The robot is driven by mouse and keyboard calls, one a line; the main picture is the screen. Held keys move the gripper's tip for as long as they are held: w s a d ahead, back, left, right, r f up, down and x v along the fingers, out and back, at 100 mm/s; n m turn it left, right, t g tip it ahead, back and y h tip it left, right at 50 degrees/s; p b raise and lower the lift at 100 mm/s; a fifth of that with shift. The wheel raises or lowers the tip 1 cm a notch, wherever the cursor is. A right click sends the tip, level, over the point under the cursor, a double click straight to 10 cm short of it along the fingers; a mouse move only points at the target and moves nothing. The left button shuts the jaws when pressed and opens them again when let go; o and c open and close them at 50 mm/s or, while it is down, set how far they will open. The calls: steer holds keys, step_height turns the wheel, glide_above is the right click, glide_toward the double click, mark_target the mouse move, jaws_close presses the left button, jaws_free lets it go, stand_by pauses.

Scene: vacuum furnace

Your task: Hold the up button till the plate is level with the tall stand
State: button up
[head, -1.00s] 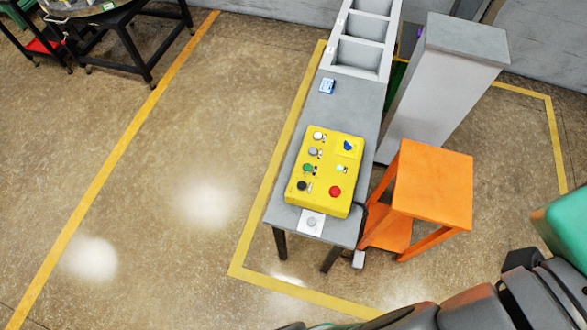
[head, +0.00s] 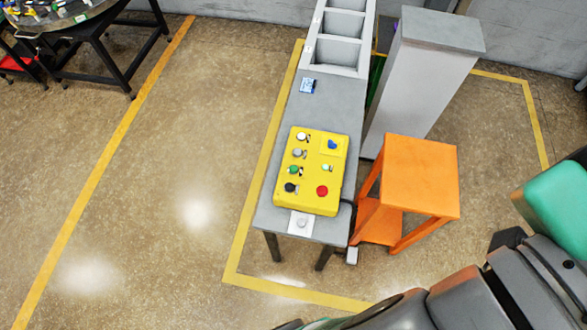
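A yellow control box (head: 310,207) lies on the near end of a grey table (head: 328,105). It carries white (head: 301,136), grey (head: 298,153), green (head: 294,170), black (head: 290,187), red (head: 322,190) and blue (head: 332,145) buttons or knobs, plus a small pale one (head: 327,167). Their labels are too small to read, so I cannot tell which is the up button. A tall grey stand (head: 425,80) rises right of the table. I cannot pick out the plate. My gripper is out of view; only my arm's links show at the lower right.
An orange stool-like stand (head: 420,175) is right of the control box, close to the table. A white plate with a round button (head: 302,223) is at the table's near edge. A compartmented grey rack (head: 337,50) is behind. The floor left of the table is clear.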

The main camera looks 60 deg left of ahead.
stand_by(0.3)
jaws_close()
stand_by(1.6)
